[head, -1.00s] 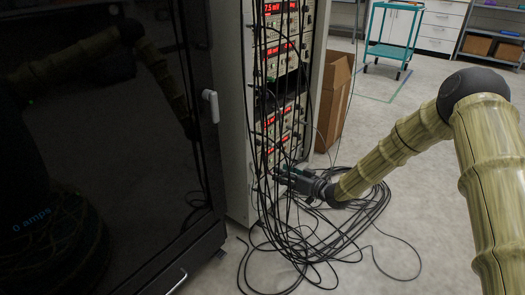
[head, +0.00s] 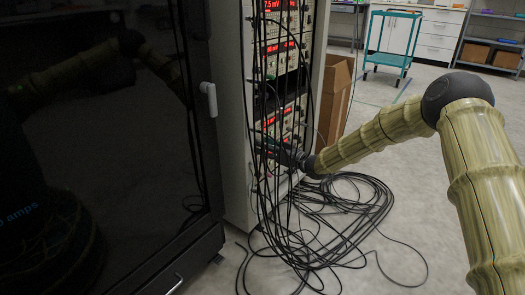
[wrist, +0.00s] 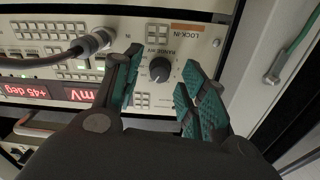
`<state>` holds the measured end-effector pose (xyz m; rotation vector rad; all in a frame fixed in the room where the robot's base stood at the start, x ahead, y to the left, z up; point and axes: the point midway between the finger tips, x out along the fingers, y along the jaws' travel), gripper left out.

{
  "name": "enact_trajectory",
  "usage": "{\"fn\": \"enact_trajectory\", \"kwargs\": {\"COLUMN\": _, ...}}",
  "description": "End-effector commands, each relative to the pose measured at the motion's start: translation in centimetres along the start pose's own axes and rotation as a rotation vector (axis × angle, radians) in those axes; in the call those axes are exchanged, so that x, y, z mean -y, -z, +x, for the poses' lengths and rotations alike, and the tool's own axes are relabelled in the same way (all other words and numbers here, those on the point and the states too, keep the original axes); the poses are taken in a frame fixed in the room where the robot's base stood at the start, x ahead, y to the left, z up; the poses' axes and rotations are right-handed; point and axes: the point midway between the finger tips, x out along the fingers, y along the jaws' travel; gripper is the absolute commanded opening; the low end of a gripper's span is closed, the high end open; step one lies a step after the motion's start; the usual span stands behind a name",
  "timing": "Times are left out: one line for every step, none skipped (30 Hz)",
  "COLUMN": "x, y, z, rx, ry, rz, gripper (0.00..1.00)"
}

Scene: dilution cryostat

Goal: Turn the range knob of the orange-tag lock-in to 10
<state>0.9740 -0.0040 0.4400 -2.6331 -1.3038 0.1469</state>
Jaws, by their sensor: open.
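The lock-in (wrist: 205,38) with an orange tag (wrist: 187,27) fills the wrist view, seen upside down. Its range knob (wrist: 160,69) is dark and round, with a light pointer mark too small to read. Red displays show "mV" and "+45 deg". In the head view my gripper (head: 290,155) is at the lower instruments of the rack (head: 235,120), partly hidden by cables.
A cable plug (wrist: 92,43) sits in the panel left of the knob. Black cables (head: 340,215) hang before the rack and pile on the floor. A cardboard box (head: 335,95) stands beside the rack. A teal cart (head: 390,52) is farther back on open floor.

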Motion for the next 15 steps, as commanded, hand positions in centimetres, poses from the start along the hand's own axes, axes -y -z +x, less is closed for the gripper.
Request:
{"fn": "enact_trajectory", "kwargs": {"x": -0.01, "y": -0.18, "z": 0.44, "rx": -0.001, "ry": 0.001, "rz": 0.0, "gripper": 0.42}}
{"fn": "enact_trajectory", "kwargs": {"x": -0.01, "y": -0.12, "z": 0.63, "rx": -0.001, "ry": 0.001, "rz": 0.0, "gripper": 0.42}}
{"fn": "enact_trajectory", "kwargs": {"x": -0.01, "y": -0.05, "z": 0.83, "rx": -0.002, "ry": 0.0, "rz": 0.0, "gripper": 0.42}}
{"fn": "enact_trajectory", "kwargs": {"x": -0.01, "y": -0.02, "z": 0.95, "rx": -0.002, "ry": 0.0, "rz": 0.0, "gripper": 0.42}}
{"fn": "enact_trajectory", "kwargs": {"x": -0.01, "y": 0.02, "z": 1.04, "rx": -0.002, "ry": 0.0, "rz": 0.001, "gripper": 0.42}}
{"fn": "enact_trajectory", "kwargs": {"x": -0.01, "y": 0.04, "z": 1.12, "rx": -0.002, "ry": 0.0, "rz": 0.001, "gripper": 0.42}}
{"fn": "enact_trajectory", "kwargs": {"x": 0.0, "y": 0.06, "z": 1.16, "rx": -0.002, "ry": 0.0, "rz": 0.001, "gripper": 0.42}}
{"fn": "enact_trajectory", "kwargs": {"x": 0.0, "y": 0.07, "z": 1.18, "rx": -0.002, "ry": 0.0, "rz": 0.001, "gripper": 0.42}}
{"fn": "enact_trajectory", "kwargs": {"x": 0.01, "y": 0.08, "z": 1.2, "rx": -0.001, "ry": 0.0, "rz": 0.001, "gripper": 0.42}}
{"fn": "enact_trajectory", "kwargs": {"x": 0.01, "y": 0.09, "z": 1.2, "rx": -0.001, "ry": 0.0, "rz": 0.001, "gripper": 0.42}}
{"fn": "enact_trajectory", "kwargs": {"x": 0.01, "y": 0.09, "z": 1.19, "rx": -0.001, "ry": 0.0, "rz": 0.001, "gripper": 0.42}}
{"fn": "enact_trajectory", "kwargs": {"x": 0.01, "y": 0.09, "z": 1.19, "rx": -0.001, "ry": 0.0, "rz": 0.001, "gripper": 0.42}}
{"fn": "enact_trajectory", "kwargs": {"x": 0.01, "y": 0.09, "z": 1.18, "rx": -0.001, "ry": 0.0, "rz": 0.001, "gripper": 0.42}}
{"fn": "enact_trajectory", "kwargs": {"x": 0.01, "y": 0.08, "z": 1.18, "rx": -0.001, "ry": 0.0, "rz": 0.001, "gripper": 0.42}}
{"fn": "enact_trajectory", "kwargs": {"x": 0.01, "y": 0.08, "z": 1.18, "rx": -0.001, "ry": 0.0, "rz": 0.001, "gripper": 0.37}}
